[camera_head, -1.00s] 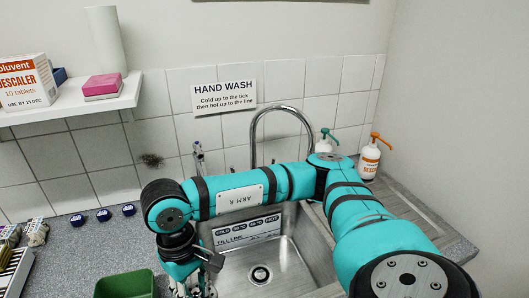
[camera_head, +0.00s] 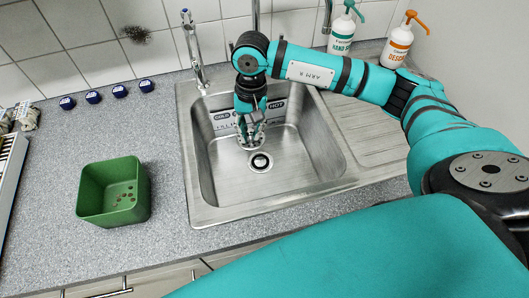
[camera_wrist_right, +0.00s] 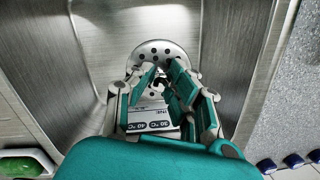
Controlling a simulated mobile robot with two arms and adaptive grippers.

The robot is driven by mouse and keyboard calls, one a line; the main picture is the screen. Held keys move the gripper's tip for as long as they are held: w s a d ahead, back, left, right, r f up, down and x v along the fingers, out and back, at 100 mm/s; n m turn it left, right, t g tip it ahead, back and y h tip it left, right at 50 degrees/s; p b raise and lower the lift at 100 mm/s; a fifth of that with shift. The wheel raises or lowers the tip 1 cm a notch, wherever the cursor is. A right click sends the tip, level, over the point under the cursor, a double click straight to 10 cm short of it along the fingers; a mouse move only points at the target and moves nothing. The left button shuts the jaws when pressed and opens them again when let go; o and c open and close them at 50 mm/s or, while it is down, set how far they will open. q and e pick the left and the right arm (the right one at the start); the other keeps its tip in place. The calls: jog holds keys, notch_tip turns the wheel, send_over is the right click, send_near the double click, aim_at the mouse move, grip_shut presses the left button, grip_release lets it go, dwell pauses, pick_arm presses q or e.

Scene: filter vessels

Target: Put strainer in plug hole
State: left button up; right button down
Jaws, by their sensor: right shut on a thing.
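The plug hole (camera_head: 260,162) is a dark round drain in the floor of the steel sink (camera_head: 205,212). My right gripper (camera_head: 251,136) reaches down into the sink, just behind and left of the plug hole in the head view. It is shut on the strainer, a round metal disc with small holes. The strainer (camera_wrist_right: 163,54) shows in the right wrist view beyond the fingertips (camera_wrist_right: 158,88), which partly cover it. In the head view the fingers make the strainer hard to pick out. It looks apart from the plug hole. My left gripper is out of view.
A green tub (camera_head: 83,193) stands on the counter left of the sink. Several blue caps (camera_head: 119,92) lie behind it. A tap (camera_head: 194,55) stands at the sink's back left. Two pump bottles, green (camera_head: 342,32) and orange (camera_head: 398,42), stand at the back right. The draining board (camera_head: 368,135) is clear.

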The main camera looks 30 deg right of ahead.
jog(key=w+d+f+m+b, duration=0.1)
jog(key=w+d+f+m, duration=0.15)
jog(key=f, duration=0.25)
jog(key=w+d+f+m+b, duration=0.1)
jog(key=w+d+f+m, duration=0.15)
jog(key=f, duration=0.35)
jog(key=m, duration=0.1)
send_over(260, 162)
jog(key=shift+t, duration=0.3)
notch_tip(260, 162, down, 6)
jog(key=shift+d+f+p, duration=0.1)
jog(key=shift+p, duration=0.35)
notch_tip(260, 162, down, 4)
jog(key=shift+r, duration=0.15)
jog(key=shift+f, duration=0.25)
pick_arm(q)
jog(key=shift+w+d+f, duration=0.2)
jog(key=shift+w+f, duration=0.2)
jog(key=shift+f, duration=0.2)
pick_arm(e)
jog(key=shift+f, duration=0.2)
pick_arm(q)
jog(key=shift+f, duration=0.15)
pick_arm(e)
jog(key=c, duration=1.3)
grip_release()
jog(key=shift+o, duration=0.2)
jog(key=shift+r, duration=0.1)
